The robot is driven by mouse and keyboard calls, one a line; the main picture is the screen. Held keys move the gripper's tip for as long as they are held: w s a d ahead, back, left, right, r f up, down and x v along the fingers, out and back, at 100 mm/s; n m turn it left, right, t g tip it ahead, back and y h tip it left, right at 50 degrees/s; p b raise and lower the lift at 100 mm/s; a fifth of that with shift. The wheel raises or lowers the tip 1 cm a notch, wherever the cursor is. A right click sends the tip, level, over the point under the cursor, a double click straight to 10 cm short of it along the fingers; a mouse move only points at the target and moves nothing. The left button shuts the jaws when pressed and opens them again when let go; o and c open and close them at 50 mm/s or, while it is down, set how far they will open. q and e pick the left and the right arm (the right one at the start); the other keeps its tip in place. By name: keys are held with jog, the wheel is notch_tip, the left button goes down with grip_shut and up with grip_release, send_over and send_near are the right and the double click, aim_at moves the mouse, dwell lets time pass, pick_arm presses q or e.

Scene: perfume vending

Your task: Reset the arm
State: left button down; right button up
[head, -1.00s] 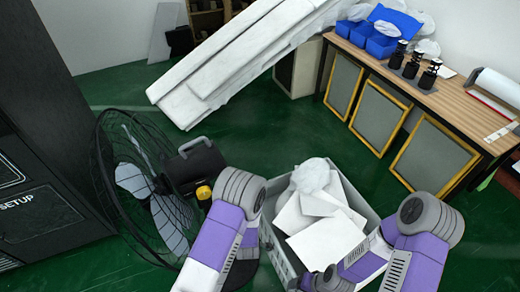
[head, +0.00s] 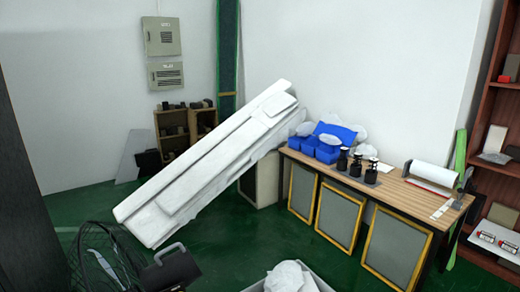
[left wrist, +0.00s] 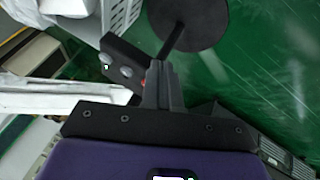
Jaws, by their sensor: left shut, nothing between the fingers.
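My left gripper (left wrist: 160,85) shows in the left wrist view, with its dark mount and purple arm housing along the bottom. Its narrow fingers are together at the middle of the picture, and nothing is held between them. A black part with round studs (left wrist: 122,68) shows just left of the fingers; I cannot tell what it is. Neither of my arms shows in the head view, and my right gripper is not in view.
A wooden table (head: 400,192) with dark bottles (head: 356,164) and blue bins (head: 327,150) stands right. A long white slab (head: 205,165) leans beside it. A fan (head: 100,265) and a white-filled bin (head: 322,282) are at the bottom. Green floor (head: 265,235) lies between.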

pick_arm(q)
jog(key=s+d+r+m+g+h+p, duration=0.1)
jog(key=s+d+r+m+g+h, duration=0.1)
jog(key=s, duration=0.5)
jog(key=s+d+r+m+g+h+p, duration=0.1)
jog(key=s+r+m+g+h, duration=0.1)
jog(key=s+m, duration=0.3)
jog(key=s+g+h, duration=0.1)
jog(key=s, duration=0.1)
jog(key=shift+s+d+g, duration=0.3)
jog(key=shift+s+d, duration=0.05)
jog(key=shift+s, duration=0.05)
